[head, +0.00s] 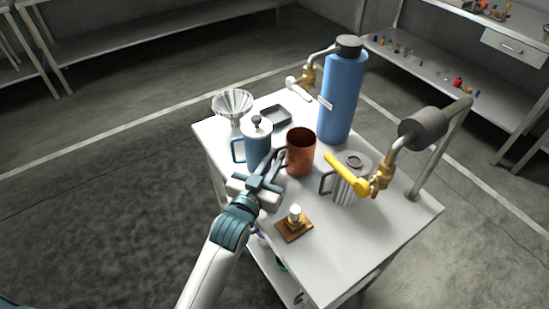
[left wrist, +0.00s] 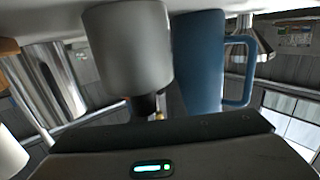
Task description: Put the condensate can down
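The condensate can is most likely the copper-brown open can (head: 300,152), upright near the middle of the cart top. My left gripper (head: 276,162) reaches its left side, with the dark fingers close together at the can's handle, seemingly shut on it. In the left wrist view, which is upside down, a grey-looking cylinder (left wrist: 128,48) stands straight ahead of the gripper, where this can would be. The can's base is at or very near the cart top; I cannot tell if it touches. My right gripper is not in view.
A blue mug (head: 257,143) stands close left of the can, a ribbed metal jug (head: 347,185) right, a tall blue bottle (head: 341,95) behind. A yellow-handled valve (head: 347,174) overhangs the jug. A wooden stand (head: 293,229) is in front. The cart's front right is clear.

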